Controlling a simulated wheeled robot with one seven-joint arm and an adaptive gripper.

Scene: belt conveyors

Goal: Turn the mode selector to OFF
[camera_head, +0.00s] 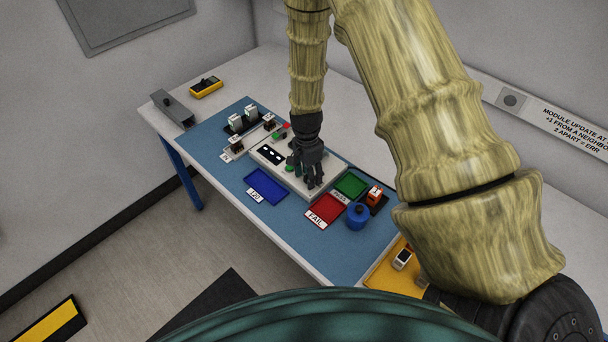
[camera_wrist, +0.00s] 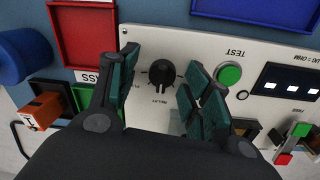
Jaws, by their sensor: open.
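The mode selector appears to be the round black knob (camera_wrist: 161,74) on the white control panel (camera_wrist: 190,40), in the middle of the wrist view. Small lettering around it is upside down and hard to read; I cannot tell which position it points to. My gripper (camera_wrist: 162,66) is open, with one finger on each side of the knob in the picture. I see no clear contact with it. In the head view my gripper (camera_head: 309,172) points down over the panel (camera_head: 266,149) and hides the knob.
A green TEST button (camera_wrist: 229,74) and a display (camera_wrist: 287,79) sit beside the knob. Blue (camera_head: 266,186), red (camera_head: 326,208) and green (camera_head: 351,184) trays, a blue cylinder (camera_head: 357,216) and an orange block (camera_head: 375,194) stand nearby on the blue mat (camera_head: 215,153).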

